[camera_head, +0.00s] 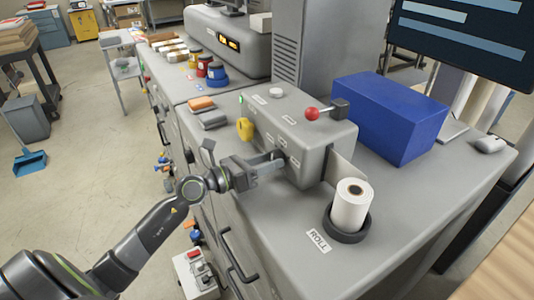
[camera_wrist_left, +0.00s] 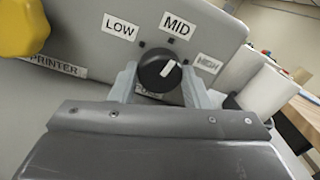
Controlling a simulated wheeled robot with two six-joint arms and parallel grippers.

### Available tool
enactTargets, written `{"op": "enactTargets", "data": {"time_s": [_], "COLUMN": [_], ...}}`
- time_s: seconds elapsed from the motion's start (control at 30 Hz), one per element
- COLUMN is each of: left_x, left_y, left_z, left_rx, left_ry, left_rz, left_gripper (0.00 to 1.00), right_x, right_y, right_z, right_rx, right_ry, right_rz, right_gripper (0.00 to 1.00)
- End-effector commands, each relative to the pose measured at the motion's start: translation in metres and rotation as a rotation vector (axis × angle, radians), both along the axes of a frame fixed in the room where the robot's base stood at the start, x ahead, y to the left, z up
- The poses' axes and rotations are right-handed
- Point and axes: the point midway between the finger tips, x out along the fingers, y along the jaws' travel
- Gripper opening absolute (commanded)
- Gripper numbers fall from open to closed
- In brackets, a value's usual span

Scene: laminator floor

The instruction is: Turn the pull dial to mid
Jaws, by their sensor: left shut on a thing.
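The pull dial (camera_wrist_left: 158,72) is a round black knob on the grey front of the machine box (camera_head: 300,135). In the left wrist view its white pointer line slants up and right, between the MID label (camera_wrist_left: 177,24) and the HIGH label (camera_wrist_left: 208,63), closer to MID. The LOW label (camera_wrist_left: 121,26) is up and left of the dial. My left gripper (camera_head: 278,163) is shut on the dial, one finger on each side. In the left wrist view the gripper (camera_wrist_left: 160,82) partly covers the dial's own label.
A yellow knob (camera_head: 245,128) is left of the dial. A red-balled lever (camera_head: 312,113) tops the box. A white paper roll (camera_head: 351,205) stands in a dark holder on the right. A blue box (camera_head: 388,117) sits behind.

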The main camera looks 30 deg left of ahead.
Motion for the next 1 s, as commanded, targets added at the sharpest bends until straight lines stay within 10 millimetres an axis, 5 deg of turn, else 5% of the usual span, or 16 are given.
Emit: {"op": "enactTargets", "data": {"time_s": [0.13,0.57,0.6,0.73,1.0], "left_x": [-0.0001,0.0,0.0,0.0,0.0001], "left_y": [0.0003,0.0,0.0,0.0001,0.0003], "left_z": [0.0028,-0.0004,-0.0004,-0.0004,-0.0005], "left_rx": [-0.096,-0.136,-0.135,-0.135,-0.134], "left_ry": [0.059,0.078,0.078,0.079,0.078], "left_rz": [0.001,0.0,0.0,0.0,0.001], "left_gripper": [0.2,0.2,0.48,0.64,0.64], "right_x": [-0.0001,-0.0001,-0.0001,0.0001,0.0002], "right_y": [-0.0016,-0.0028,-0.0027,-0.0026,-0.0024], "right_z": [0.017,0.0181,0.0181,0.0181,0.0179], "right_rx": [-0.002,-0.003,-0.003,-0.003,-0.003], "right_ry": [0.0,0.0,0.0,0.0,0.0], "right_rz": [0.001,0.001,0.001,0.001,0.001], "right_gripper": [0.36,0.36,0.36,0.36,0.36]}}
